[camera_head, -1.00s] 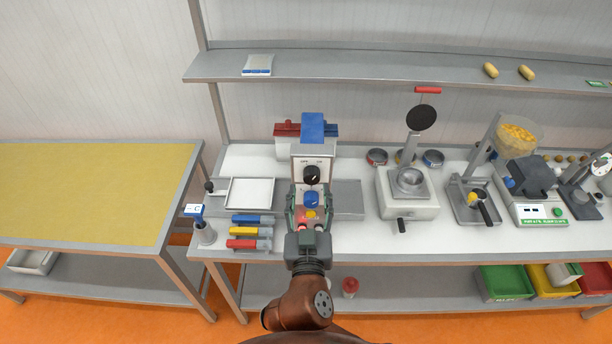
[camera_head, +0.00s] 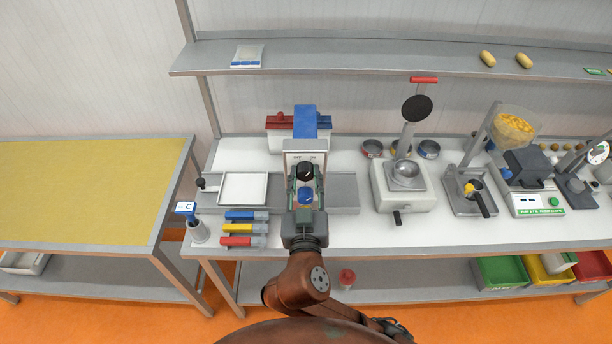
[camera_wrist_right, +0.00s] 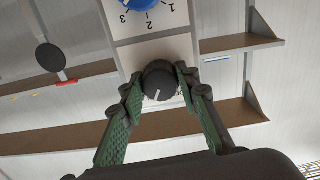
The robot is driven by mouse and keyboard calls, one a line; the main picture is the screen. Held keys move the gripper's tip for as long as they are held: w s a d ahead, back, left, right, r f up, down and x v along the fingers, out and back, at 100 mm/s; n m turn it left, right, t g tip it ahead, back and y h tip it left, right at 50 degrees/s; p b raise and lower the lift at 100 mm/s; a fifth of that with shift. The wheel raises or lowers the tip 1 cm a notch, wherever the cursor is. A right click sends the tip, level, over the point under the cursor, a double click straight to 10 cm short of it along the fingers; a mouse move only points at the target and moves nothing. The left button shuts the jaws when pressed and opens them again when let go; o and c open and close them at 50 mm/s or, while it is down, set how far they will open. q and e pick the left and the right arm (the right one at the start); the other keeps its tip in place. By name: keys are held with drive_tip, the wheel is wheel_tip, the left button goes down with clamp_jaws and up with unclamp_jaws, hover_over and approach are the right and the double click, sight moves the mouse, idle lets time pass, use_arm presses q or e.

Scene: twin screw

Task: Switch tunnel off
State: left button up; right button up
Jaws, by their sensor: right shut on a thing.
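The panel carries a black knob (camera_head: 305,171) above a blue knob (camera_head: 306,195). My right gripper (camera_wrist_right: 166,80) is shut on the black knob, one finger on each side in the wrist view, where the knob (camera_wrist_right: 159,84) shows a pale pointer line. The lettering beside it is mostly hidden. The blue knob (camera_wrist_right: 145,4), marked 1, 2 and 3, is clear of the fingers. My left gripper is not in view.
A white tray (camera_head: 244,188) and blue, yellow and red-handled tools (camera_head: 240,228) lie left of the machine. A white device with a round black plate (camera_head: 417,108) stands to the right. A shelf (camera_head: 370,67) runs above the bench.

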drive_tip(key=c, duration=0.5)
drive_tip(key=shift+r+n+p, duration=0.1)
drive_tip(key=shift+n+p, duration=0.7)
drive_tip(key=shift+p, duration=0.15)
drive_tip(key=n+p, duration=0.7)
drive_tip(key=p, duration=0.1)
drive_tip(key=shift+n, duration=0.3)
use_arm(q)
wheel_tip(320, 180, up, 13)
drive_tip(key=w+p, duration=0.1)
drive_tip(key=p, duration=0.1)
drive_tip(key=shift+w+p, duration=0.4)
use_arm(e)
drive_tip(key=shift+n, duration=1.4)
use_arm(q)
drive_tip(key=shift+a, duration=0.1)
use_arm(e)
drive_tip(key=o, duration=1.1)
drive_tip(key=shift+o, duration=0.2)
